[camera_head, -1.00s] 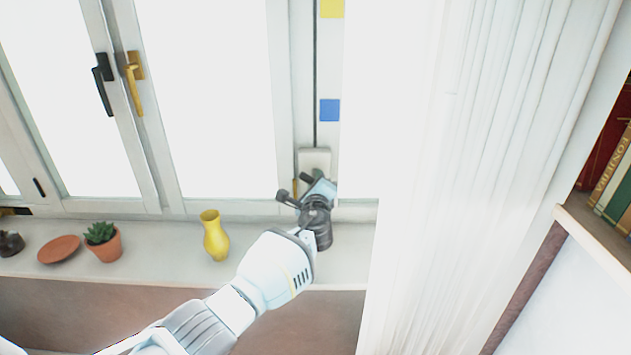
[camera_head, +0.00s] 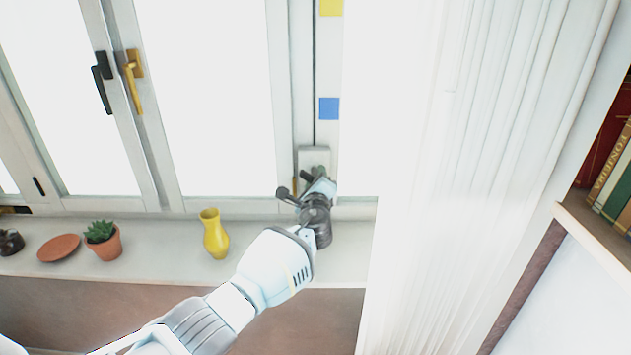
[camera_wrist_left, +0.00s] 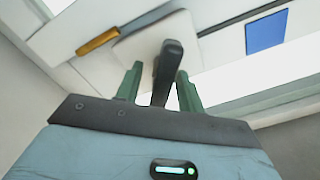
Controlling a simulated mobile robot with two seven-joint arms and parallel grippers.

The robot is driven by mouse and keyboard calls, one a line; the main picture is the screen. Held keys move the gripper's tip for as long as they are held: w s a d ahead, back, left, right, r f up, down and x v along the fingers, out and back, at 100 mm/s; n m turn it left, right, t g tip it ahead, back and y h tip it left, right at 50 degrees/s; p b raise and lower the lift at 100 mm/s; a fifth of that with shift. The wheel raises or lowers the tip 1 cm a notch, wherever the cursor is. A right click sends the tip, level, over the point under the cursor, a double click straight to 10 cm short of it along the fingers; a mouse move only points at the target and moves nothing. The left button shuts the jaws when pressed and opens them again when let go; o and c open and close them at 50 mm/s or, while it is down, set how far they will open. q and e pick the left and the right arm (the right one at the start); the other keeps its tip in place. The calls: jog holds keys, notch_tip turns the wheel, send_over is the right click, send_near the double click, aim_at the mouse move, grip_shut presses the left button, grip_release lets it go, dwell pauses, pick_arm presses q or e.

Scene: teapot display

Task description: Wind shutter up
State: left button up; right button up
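The shutter winder is a pale plate (camera_head: 316,156) low on the strip right of the window, with a dark vertical line above it. In the left wrist view the plate (camera_wrist_left: 135,45) carries a dark crank handle (camera_wrist_left: 168,58). My left gripper (camera_head: 317,187) is at the winder. In the wrist view its two green fingers (camera_wrist_left: 159,84) stand on either side of the handle, with gaps showing, so it is open around the handle. Contact deeper between the fingers cannot be seen. My right gripper is not in view.
On the sill are a yellow vase (camera_head: 215,234), a potted succulent (camera_head: 103,241) and a terracotta saucer (camera_head: 59,248). A white curtain (camera_head: 480,150) hangs close on the right. Blue (camera_head: 329,108) and yellow (camera_head: 331,7) squares mark the strip. Books (camera_head: 610,165) stand at the far right.

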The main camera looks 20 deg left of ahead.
pick_arm(q)
jog(key=shift+s, duration=0.15)
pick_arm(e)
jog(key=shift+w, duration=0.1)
pick_arm(q)
jog(key=shift+s+d+r, duration=0.1)
jog(key=shift+s, duration=0.15)
jog(key=v, duration=0.7)
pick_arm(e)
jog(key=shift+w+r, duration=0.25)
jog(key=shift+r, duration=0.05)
